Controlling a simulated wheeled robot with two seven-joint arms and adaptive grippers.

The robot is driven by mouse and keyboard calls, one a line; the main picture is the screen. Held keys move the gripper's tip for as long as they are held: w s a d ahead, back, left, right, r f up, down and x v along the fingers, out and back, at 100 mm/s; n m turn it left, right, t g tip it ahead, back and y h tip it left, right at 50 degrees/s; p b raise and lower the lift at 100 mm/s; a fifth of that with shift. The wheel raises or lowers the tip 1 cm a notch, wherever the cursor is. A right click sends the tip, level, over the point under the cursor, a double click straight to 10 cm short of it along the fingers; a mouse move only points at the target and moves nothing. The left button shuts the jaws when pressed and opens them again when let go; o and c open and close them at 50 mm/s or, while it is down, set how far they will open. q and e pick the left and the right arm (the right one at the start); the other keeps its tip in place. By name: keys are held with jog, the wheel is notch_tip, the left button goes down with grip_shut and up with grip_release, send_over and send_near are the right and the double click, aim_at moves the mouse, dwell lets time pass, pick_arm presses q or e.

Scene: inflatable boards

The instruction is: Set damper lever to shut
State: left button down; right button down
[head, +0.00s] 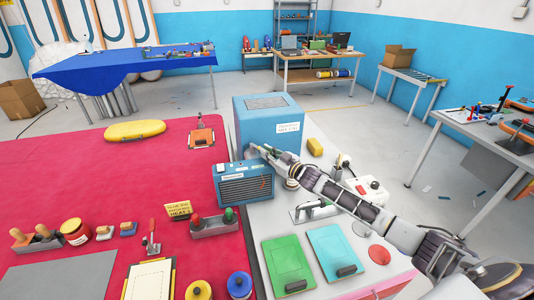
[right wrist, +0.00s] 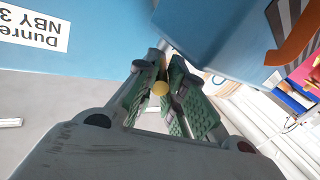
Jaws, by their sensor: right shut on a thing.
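A small blue box (head: 240,187) with a dark grille stands at the edge of the red mat. It shows large at the top right of the right wrist view (right wrist: 215,35), with an orange curved mark (right wrist: 293,38) on one face. My right gripper (head: 256,150) reaches above and behind this box. In the right wrist view, the green-padded fingers (right wrist: 162,92) are closed around a small part with a round yellow end (right wrist: 160,88), which looks like the damper lever's knob. The rest of the lever is hidden by fingers and box. My left gripper is not in view.
A larger blue box (head: 268,112) with a white label stands just behind my right gripper.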

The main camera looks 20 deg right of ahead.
jog(key=shift+f, duration=0.1)
jog(key=c, duration=1.4)
grip_release()
jog(key=shift+c, duration=0.2)
jog(key=shift+s+d, duration=0.1)
jog(key=shift+s, duration=0.1)
jog(key=v, duration=1.1)
jog(key=shift+s, duration=0.25)
jog(key=shift+d, duration=0.1)
jog(key=shift+c, duration=0.4)
